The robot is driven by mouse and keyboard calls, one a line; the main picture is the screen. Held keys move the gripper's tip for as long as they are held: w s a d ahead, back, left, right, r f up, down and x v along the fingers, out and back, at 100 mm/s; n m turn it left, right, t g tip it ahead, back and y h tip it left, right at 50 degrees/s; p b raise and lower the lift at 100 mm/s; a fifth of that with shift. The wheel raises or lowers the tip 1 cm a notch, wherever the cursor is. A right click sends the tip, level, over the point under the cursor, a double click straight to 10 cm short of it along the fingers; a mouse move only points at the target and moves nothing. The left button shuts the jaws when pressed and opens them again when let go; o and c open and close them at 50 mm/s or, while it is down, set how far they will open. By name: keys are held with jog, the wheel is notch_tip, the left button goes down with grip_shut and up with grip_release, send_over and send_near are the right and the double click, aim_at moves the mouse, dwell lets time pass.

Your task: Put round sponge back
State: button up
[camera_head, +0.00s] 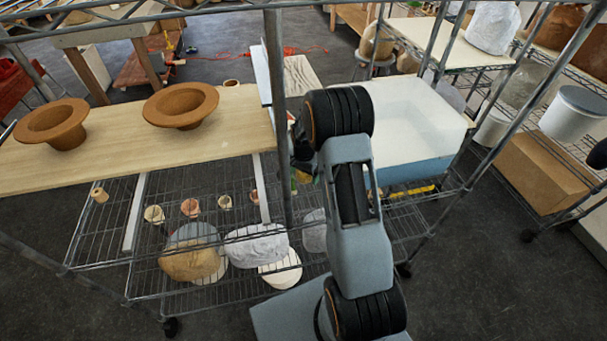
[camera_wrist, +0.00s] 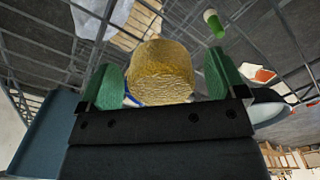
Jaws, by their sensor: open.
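The round sponge (camera_wrist: 160,73) looks like a rough yellow-tan cylinder in the wrist view. It appears between the two green fingers of my gripper (camera_wrist: 162,85), with a gap on each side. My gripper is open. I cannot tell whether the sponge lies inside the jaws or just beyond them.
Wire shelf posts and racks surround my arm. A large white-and-blue block (camera_head: 415,125) stands right of it. A wooden board (camera_head: 232,125) at left carries two brown flared bowls (camera_head: 180,104) (camera_head: 55,122). Caps and small pots, including a tan cap (camera_head: 192,255), sit on the wire rack below.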

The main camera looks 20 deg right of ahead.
notch_tip(320, 180, up, 12)
jog(key=b, duration=0.1)
jog(key=shift+f, duration=0.2)
jog(key=shift+s, duration=0.1)
dwell(0.4)
